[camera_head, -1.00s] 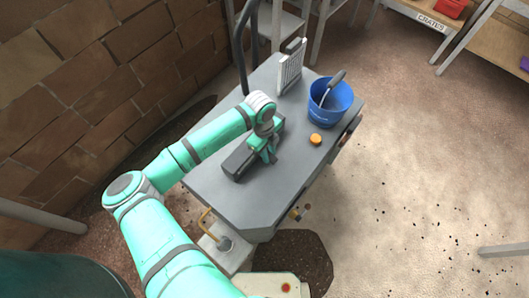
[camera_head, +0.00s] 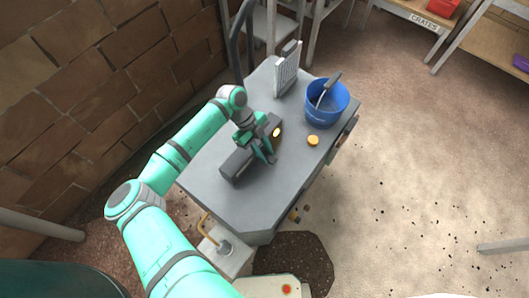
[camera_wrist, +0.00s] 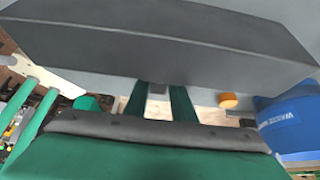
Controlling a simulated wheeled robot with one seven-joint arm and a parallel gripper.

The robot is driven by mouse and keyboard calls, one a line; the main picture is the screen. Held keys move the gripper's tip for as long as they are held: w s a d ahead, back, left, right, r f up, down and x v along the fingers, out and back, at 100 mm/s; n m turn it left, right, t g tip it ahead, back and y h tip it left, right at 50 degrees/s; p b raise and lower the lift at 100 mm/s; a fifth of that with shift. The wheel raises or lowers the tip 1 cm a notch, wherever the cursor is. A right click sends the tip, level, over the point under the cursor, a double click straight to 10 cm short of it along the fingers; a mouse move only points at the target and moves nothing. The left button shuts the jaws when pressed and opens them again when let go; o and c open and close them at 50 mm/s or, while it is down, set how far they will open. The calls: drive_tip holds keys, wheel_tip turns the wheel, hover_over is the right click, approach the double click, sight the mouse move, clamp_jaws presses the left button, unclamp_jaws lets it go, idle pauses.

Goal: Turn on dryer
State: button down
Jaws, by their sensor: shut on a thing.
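A long dark grey box (camera_head: 236,165), which I take to be the dryer, lies on the grey cart top. It fills the upper part of the wrist view (camera_wrist: 150,35). A bright yellow spot (camera_head: 276,132) glows at its far end. My gripper (camera_head: 268,157) is at the box's right side, near its middle. In the wrist view its two green fingers (camera_wrist: 168,102) reach up to the box's edge, with a small grey part (camera_wrist: 157,88) between them. My gripper is shut on the box; the exact contact is partly hidden.
A blue bucket (camera_head: 325,112) with a grey-handled tool (camera_head: 330,84) stands at the cart's (camera_head: 250,205) right. A small orange cap (camera_head: 313,140) lies near it. A pale ribbed panel (camera_head: 287,72) stands at the back. A brick wall (camera_head: 80,70) is on the left; floor is open right.

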drive_tip(key=c, duration=1.5)
unclamp_jaws()
drive_tip(key=v, duration=1.1)
